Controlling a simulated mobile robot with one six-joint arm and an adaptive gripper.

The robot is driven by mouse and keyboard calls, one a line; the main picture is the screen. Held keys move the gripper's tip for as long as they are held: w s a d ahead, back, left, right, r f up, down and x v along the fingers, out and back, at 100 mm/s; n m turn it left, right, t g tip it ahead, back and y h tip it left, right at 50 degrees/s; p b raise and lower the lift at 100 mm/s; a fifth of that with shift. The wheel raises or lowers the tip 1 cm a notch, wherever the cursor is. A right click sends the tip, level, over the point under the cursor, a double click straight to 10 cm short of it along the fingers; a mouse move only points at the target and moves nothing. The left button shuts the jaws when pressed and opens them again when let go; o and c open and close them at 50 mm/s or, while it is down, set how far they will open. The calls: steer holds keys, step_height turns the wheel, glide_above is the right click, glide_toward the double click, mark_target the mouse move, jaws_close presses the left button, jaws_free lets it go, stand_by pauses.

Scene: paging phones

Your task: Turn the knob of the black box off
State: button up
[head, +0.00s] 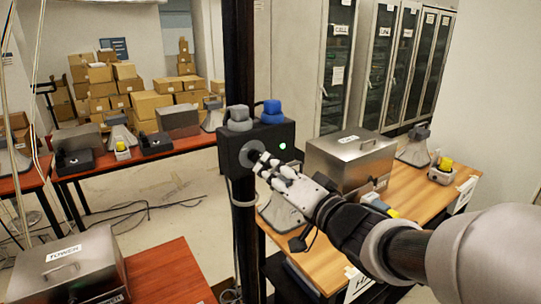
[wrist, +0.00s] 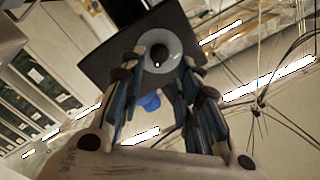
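The black box (head: 232,150) is mounted on a dark post. Its front has a round grey knob (head: 251,150) and a lit green light (head: 283,147). My gripper (head: 262,163) reaches the box from the lower right, with its fingertips close to the knob. In the wrist view, the box (wrist: 112,62) is tilted and the knob (wrist: 158,64) faces the camera. My gripper's fingers (wrist: 164,66) are spread to either side of the knob, with a gap between them. I cannot tell whether they touch it.
A grey cap (head: 238,118) and a blue cap (head: 272,112) sit on top of the box. A metal case (head: 350,155) stands on the wooden table right behind my gripper. Another metal case (head: 70,270) is at lower left. Cables (head: 150,207) lie on the floor.

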mark_target(257, 159)
steer(key=x, duration=0.5)
steer(key=shift+c, duration=0.6)
jaws_close()
